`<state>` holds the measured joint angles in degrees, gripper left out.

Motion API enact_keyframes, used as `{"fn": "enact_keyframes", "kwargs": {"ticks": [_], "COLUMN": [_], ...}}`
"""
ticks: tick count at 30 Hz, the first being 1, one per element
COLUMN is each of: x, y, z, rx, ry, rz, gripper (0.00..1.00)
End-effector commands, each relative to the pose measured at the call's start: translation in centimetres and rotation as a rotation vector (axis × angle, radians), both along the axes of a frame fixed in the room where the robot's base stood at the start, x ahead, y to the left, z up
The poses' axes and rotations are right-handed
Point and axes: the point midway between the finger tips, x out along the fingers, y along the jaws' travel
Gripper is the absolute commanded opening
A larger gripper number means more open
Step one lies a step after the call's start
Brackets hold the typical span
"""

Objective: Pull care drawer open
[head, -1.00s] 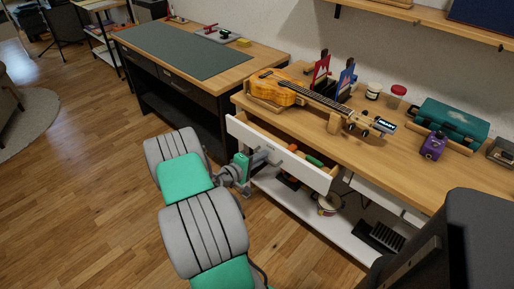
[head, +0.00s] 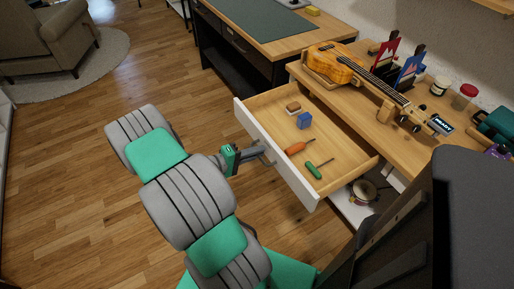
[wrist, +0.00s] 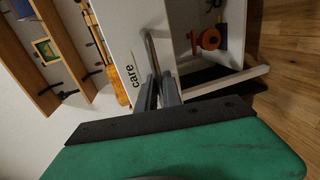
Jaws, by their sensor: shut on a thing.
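The care drawer (head: 258,135) is pulled well out of the wooden bench, with its white front towards my arm and its interior showing. In the wrist view, its white front (wrist: 119,35) carries the label "care". My gripper (head: 268,157) is at the middle of the drawer front, shut on the drawer's handle. In the wrist view, my gripper (wrist: 158,92) has its fingers around the metal bar handle (wrist: 151,50).
A ukulele (head: 335,63) rests on the bench top (head: 385,112) behind the drawer. A desk with a green mat (head: 262,20) stands at the back. A lower white shelf (head: 345,208) holds a round item. The wooden floor at left is clear.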

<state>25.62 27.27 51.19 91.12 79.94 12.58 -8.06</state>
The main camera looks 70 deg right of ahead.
Motion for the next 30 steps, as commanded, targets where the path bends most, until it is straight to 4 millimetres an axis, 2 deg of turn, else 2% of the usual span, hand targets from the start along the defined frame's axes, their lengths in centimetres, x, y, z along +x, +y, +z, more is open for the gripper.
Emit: {"fn": "enact_keyframes", "kwargs": {"ticks": [11, 12, 15, 23, 26, 30], "x": [0.2, 0.2, 0.2, 0.2, 0.9, 2.6], "y": [0.1, 0.1, 0.1, 0.2, 1.0, 3.3], "z": [0.1, 0.1, 0.0, 0.1, 0.3, 0.9], "rx": [-0.002, -0.002, -0.002, 0.0, -0.001, -0.001], "ry": [-0.002, -0.002, -0.002, -0.001, -0.001, -0.002], "rz": [-0.002, -0.002, -0.002, -0.001, 0.003, 0.006], "gripper": [0.0, 0.11, 0.19, 0.19, 0.19, 0.19]}}
